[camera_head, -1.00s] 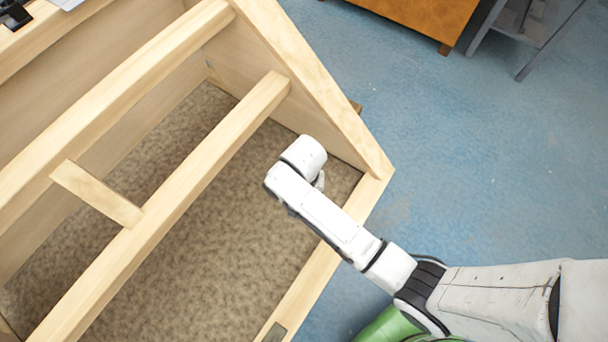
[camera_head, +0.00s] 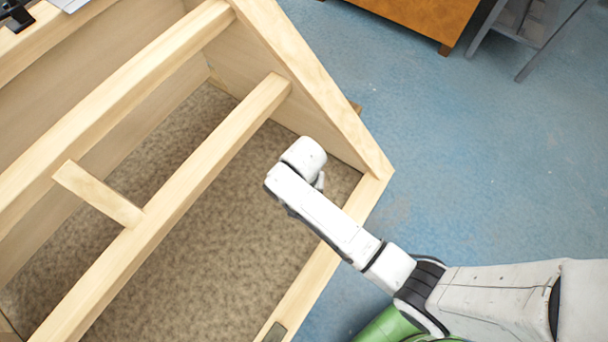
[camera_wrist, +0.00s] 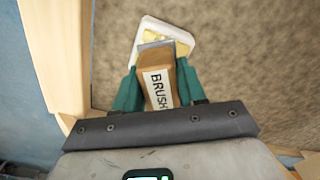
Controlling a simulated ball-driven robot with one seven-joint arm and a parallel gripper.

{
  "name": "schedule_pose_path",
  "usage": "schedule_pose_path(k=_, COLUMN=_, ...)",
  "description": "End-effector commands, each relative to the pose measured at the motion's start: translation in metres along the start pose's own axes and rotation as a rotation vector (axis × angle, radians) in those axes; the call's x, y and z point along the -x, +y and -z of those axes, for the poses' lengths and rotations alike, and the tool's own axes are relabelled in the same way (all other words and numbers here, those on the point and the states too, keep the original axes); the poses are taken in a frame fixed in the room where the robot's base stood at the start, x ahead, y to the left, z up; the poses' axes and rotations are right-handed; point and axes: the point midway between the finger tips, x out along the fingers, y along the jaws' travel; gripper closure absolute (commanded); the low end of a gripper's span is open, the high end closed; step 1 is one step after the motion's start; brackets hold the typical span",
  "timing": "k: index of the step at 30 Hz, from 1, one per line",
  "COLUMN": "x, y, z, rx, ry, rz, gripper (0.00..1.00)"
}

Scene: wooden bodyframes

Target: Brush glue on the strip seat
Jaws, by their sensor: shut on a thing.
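In the wrist view, my gripper (camera_wrist: 157,88) has its teal fingers shut on the brush (camera_wrist: 157,78), a brown handle with a white "BRUSH" label. The brush's grey tip points away from my gripper and overlaps a white dish (camera_wrist: 187,38) with yellowish stuff in it, probably glue. I cannot tell whether the tip touches it. In the head view my arm reaches over the front rail of the wooden frame (camera_head: 200,190), and its wrist hides the gripper and brush. I cannot make out which part is the strip seat.
The frame's slanted side (camera_head: 320,95) and front rail (camera_head: 318,268) lie close to my arm. A mottled brown floor panel (camera_head: 240,220) fills the frame's inside. A grey plate (camera_head: 276,332) sits on the front rail. Blue floor (camera_head: 480,170) is clear at right; an orange-brown cabinet (camera_head: 425,15) stands behind.

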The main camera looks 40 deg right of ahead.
Motion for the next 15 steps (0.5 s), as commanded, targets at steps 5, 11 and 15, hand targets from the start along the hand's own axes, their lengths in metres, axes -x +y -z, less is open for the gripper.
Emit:
schedule_pose_path(k=5, x=-0.002, y=0.002, z=-0.001, rx=-0.001, ry=-0.003, rz=-0.003, gripper=0.88)
schedule_pose_path(k=11, x=-0.001, y=0.002, z=-0.001, rx=-0.001, ry=-0.003, rz=-0.004, gripper=0.88)
schedule_pose_path(k=15, x=0.008, y=0.002, z=-0.001, rx=0.0, ry=-0.003, rz=-0.003, gripper=0.88)
